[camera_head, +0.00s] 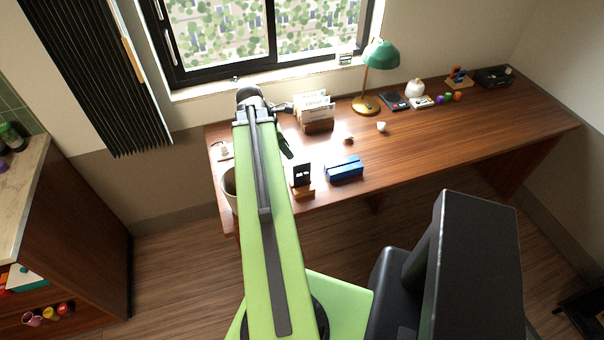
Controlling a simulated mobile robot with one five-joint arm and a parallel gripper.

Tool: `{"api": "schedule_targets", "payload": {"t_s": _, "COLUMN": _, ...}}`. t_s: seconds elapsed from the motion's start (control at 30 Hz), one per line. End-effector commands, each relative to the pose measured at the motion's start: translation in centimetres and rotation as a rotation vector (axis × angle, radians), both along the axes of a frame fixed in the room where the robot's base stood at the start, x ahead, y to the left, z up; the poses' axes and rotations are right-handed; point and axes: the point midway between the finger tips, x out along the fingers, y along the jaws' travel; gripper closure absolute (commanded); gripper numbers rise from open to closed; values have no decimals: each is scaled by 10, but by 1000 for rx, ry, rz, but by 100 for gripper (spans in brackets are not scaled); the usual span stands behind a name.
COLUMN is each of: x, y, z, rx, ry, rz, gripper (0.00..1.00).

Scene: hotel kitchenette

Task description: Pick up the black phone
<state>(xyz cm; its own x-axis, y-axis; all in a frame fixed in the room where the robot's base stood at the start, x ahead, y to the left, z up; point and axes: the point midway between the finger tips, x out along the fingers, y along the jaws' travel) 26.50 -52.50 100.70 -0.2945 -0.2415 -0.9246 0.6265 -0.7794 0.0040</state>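A small black upright slab that looks like the black phone (301,172) stands in a wooden stand (303,192) near the front edge of the desk, left of a blue object. A light mark shows on its face. My green arm reaches over the desk's left end. Dark parts of my gripper (285,128) show just right of the arm's far end, behind and left of the phone and apart from it in the picture. The arm hides much of the gripper, and I cannot tell how far its fingers are apart.
The blue object (344,168) sits close right of the phone. A card holder (315,118), green lamp (381,56) and small items stand behind. A bin or cup (229,185) is left of my arm. The desk's right middle (450,135) is clear.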

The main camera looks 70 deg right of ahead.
Motion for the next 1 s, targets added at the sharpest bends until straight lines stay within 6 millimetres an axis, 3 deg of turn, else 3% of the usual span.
{"api": "schedule_targets", "payload": {"t_s": 0.17, "x": -4, "y": -3, "z": -3, "rx": 2, "ry": 6, "rz": 8, "gripper": 66}}
{"api": "schedule_targets", "payload": {"t_s": 0.27, "x": -6, "y": -5, "z": -15, "rx": 3, "ry": 5, "rz": 7, "gripper": 66}}
{"api": "schedule_targets", "payload": {"t_s": 0.73, "x": -34, "y": -28, "z": -110, "rx": 2, "ry": 4, "rz": 6, "gripper": 66}}
{"api": "schedule_targets", "payload": {"t_s": 1.0, "x": -38, "y": -32, "z": -116, "rx": 2, "ry": 4, "rz": 8, "gripper": 66}}
